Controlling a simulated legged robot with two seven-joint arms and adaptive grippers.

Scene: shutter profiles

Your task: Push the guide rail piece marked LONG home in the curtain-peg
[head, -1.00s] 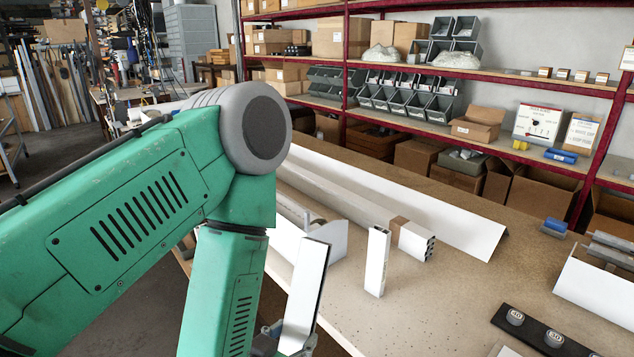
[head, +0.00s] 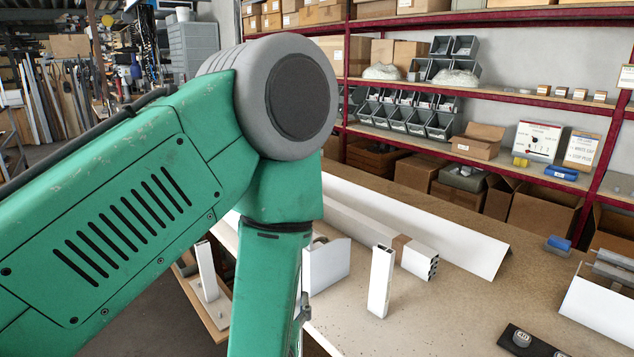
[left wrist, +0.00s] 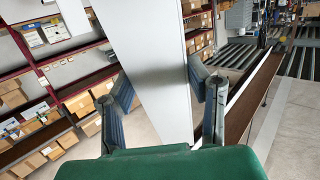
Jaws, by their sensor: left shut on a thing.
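My left gripper (left wrist: 160,82) is shut on a long white profile (left wrist: 152,35), which runs up between its two fingers in the left wrist view. No LONG mark is readable on it. In the head view my green left arm hides the held profile and most of the gripper. A white hollow profile (head: 380,282) stands upright on the bench. I cannot tell which thing is the curtain-peg. My right gripper is not in view.
The bench (head: 465,300) has free room right of the upright profile. A bundle of white tubes (head: 418,260) and a long white sheet (head: 450,238) lie behind. A black strip with round knobs (head: 525,342) lies at the front right. Red shelving (head: 470,93) stands behind.

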